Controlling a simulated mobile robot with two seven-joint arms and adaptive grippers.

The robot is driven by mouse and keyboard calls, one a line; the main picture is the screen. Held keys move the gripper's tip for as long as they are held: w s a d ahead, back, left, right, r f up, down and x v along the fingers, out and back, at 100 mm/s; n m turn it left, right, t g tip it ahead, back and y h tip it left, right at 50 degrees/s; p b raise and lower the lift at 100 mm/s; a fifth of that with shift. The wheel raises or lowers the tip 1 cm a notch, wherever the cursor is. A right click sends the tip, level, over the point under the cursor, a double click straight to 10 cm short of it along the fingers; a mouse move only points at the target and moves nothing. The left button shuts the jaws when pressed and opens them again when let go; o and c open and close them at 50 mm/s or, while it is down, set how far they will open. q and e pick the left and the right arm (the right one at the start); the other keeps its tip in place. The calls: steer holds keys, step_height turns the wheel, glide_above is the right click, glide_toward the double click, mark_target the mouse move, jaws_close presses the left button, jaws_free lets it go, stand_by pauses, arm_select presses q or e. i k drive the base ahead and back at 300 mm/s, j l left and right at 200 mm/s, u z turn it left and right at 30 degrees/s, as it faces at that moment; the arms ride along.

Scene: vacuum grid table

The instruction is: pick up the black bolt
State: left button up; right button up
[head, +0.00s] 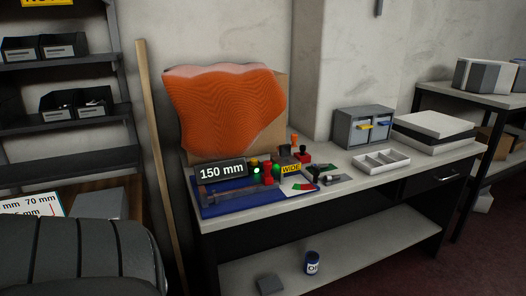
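I cannot single out the black bolt for sure. Several small dark items lie among the clutter on the light-topped table (385,176). One dark piece (320,174) lies right of the yellow "WIDE" label (291,169), and it is too small to identify. A small black-topped piece (303,149) stands behind it beside red parts. Neither of my grippers shows in the head view.
A blue mat (225,205) with a "150 mm" sign (221,170) is at the table's left. An orange wavy sheet (225,105) stands behind. A white divided tray (381,161) and grey drawer box (350,127) are right. A dark ribbed shape (80,255) fills the lower left.

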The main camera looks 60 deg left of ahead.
mark_target(301, 147)
steer(key=u, duration=5.8)
steer(key=k+l+z, duration=0.15)
steer(key=k, duration=0.35)
steer(key=k+l+z, duration=0.15)
steer(key=k, duration=0.35)
steer(key=k+l+z, duration=0.15)
steer(key=k+l, duration=0.2)
steer(key=k, duration=0.1)
